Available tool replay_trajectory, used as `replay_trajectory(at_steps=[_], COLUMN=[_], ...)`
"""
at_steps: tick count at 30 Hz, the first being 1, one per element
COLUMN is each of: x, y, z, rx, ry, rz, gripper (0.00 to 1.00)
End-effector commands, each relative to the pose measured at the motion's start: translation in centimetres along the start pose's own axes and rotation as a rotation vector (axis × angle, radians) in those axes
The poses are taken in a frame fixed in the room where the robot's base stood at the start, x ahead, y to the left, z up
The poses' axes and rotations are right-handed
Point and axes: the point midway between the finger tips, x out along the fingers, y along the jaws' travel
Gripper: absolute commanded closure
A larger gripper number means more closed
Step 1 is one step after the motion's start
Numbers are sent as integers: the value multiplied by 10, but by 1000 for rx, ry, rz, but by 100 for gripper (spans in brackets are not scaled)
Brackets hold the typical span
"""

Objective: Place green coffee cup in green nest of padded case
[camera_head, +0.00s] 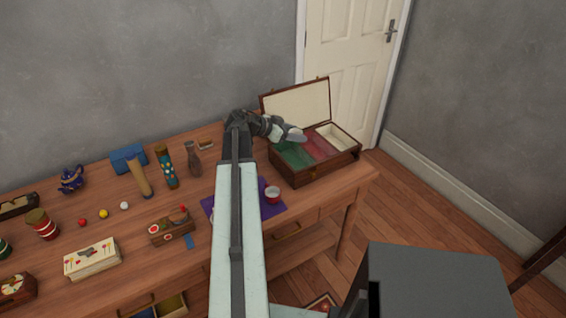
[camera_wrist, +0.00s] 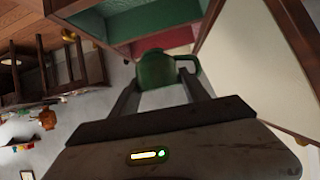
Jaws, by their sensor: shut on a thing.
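The green coffee cup (camera_wrist: 155,70) is between the two fingers of my gripper (camera_wrist: 160,84), with its handle to the right in the wrist view. My gripper is shut on it. In the head view my gripper (camera_head: 294,135) is at the open padded case (camera_head: 318,172), over its left part, and the cup cannot be made out there. The green nest (camera_head: 291,156) is the case's left compartment, partly hidden by my gripper. It also shows as a green-lined compartment (camera_wrist: 128,22) in the wrist view. I cannot tell whether the cup touches the case.
The case's raised lid (camera_head: 302,102) stands behind my gripper. Its red compartment (camera_head: 318,146) and cream compartment (camera_head: 338,139) look empty. A red-and-white cup (camera_head: 272,196) stands on a purple cloth (camera_head: 272,211) in front. Vases, a teapot (camera_head: 71,179) and boxes occupy the table's left.

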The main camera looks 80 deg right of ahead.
Motion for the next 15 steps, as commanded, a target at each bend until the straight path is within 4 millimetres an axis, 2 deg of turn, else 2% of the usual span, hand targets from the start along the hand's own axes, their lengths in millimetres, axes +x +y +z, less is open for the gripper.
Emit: replay_trajectory(at_steps=[9, 12, 15], x=[23, 27, 25], y=[-3, -3, -3], z=[55, 62, 60], rx=[-5, -5, -5], ry=[0, 0, 0], rz=[-8, -9, -10], gripper=[88, 88, 88])
